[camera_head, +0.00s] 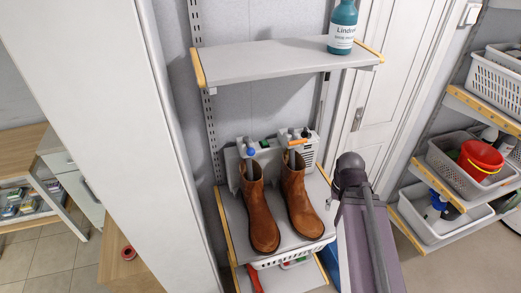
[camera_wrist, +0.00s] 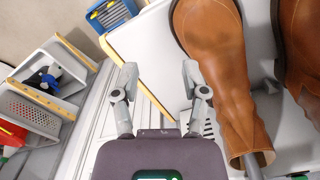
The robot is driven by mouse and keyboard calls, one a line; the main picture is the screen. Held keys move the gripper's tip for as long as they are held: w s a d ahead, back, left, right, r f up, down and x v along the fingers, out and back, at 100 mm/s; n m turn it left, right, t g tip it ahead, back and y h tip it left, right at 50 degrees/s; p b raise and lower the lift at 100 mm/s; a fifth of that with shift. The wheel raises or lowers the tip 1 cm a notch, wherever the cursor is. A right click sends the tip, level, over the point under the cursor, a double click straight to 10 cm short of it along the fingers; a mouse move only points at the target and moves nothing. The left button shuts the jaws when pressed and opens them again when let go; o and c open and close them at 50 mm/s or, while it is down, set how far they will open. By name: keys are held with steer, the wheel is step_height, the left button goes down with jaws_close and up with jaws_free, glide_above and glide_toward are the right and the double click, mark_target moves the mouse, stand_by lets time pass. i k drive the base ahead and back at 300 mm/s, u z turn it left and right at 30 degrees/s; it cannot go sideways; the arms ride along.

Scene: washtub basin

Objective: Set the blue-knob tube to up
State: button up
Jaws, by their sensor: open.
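A boot dryer (camera_head: 310,153) stands at the back of a grey shelf. Its blue-knob tube (camera_head: 250,152) is at the left, with the blue knob above the left brown boot (camera_head: 260,215). The orange-knob tube (camera_head: 292,157) runs into the right brown boot (camera_head: 299,200). Both tubes' lower ends are hidden in the boots. In the wrist view, my gripper (camera_wrist: 158,84) is open and empty, beside a boot (camera_wrist: 215,50). A grey tube (camera_wrist: 254,166) enters that boot's opening; no blue knob shows there.
An upper shelf (camera_head: 270,60) with a teal bottle (camera_head: 342,27) overhangs the dryer. A white cabinet side (camera_head: 110,110) stands left. A white basket (camera_head: 290,257) is below the boots. Right shelves hold baskets and a red bucket (camera_head: 480,160).

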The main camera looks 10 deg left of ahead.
mark_target(250, 151)
steer(key=z, duration=1.5)
steer(key=k, duration=0.95)
steer(key=u, duration=1.7)
